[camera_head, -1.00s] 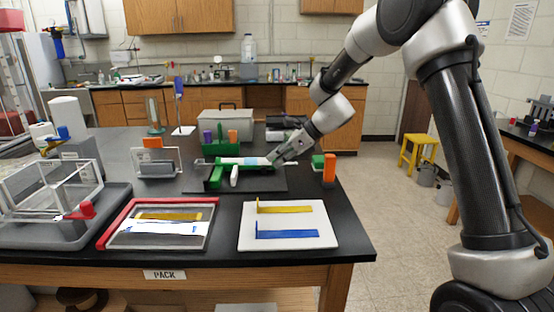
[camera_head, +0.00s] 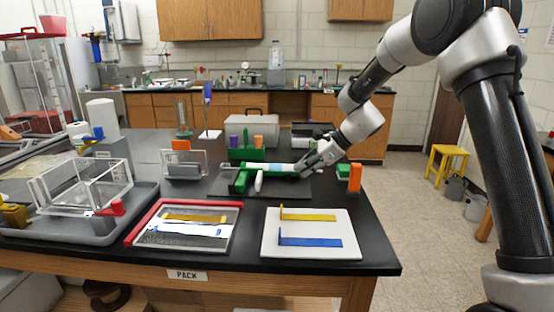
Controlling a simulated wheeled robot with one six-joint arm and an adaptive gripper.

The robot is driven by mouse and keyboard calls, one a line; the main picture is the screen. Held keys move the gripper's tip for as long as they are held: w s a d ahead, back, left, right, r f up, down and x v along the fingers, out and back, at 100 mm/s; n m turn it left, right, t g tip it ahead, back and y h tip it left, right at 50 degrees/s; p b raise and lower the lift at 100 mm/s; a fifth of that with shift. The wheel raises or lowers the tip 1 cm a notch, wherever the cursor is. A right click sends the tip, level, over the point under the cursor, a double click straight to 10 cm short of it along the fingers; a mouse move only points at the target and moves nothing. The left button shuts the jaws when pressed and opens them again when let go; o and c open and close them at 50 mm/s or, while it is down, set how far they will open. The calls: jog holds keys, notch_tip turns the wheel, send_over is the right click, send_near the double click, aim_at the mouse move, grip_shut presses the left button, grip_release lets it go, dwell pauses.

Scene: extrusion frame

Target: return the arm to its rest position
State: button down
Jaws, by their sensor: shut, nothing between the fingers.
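My arm (camera_head: 512,150) comes in from the right and bends down toward the table. My gripper (camera_head: 304,168) is shut and empty at the right end of a green fixture (camera_head: 241,183) on a dark mat. A white bar with a pale blue band (camera_head: 275,168) lies across this fixture, and the fingertips are close to its right end. I cannot tell whether they touch it.
A green and orange block pair (camera_head: 354,178) stands just right of the gripper. A white board with yellow and blue strips (camera_head: 310,248), a red-edged tray (camera_head: 142,222) and a grey tray with a clear box (camera_head: 150,195) line the front. Open floor lies right of the table.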

jog(key=s+d+f+n, duration=0.1)
jog(key=s, duration=0.1)
jog(key=s+d+f+n+g+h, duration=0.1)
jog(key=s+n, duration=0.1)
jog(key=s+d+f+n, duration=0.1)
jog(key=s+d+n, duration=0.1)
jog(key=shift+s+d+f+g, duration=0.1)
jog(key=shift+f+g, duration=0.1)
jog(key=shift+g, duration=0.2)
jog(key=s+d+n, duration=0.1)
jog(key=s+d, duration=0.1)
jog(key=s+d+r+n+h, duration=0.1)
jog(key=s+d+n, duration=0.1)
jog(key=s+d+r+n+h, duration=0.1)
jog(key=s, duration=0.1)
jog(key=shift+s+d+r+n+g, duration=0.15)
jog(key=shift+s+d+n+g, duration=0.2)
jog(key=shift+d+n+g, duration=0.05)
jog(key=s+d+r+n+t+h, duration=0.2)
jog(key=s+d+r+n, duration=0.2)
jog(key=s+d, duration=0.6)
jog(key=s+d+r+n+t+h, duration=0.2)
jog(key=s+d+r, duration=0.6)
jog(key=s, duration=0.7)
jog(key=shift+d+r+n+t+h, duration=0.3)
jog(key=shift+d+n+h, duration=0.55)
jog(key=shift+n, duration=0.35)
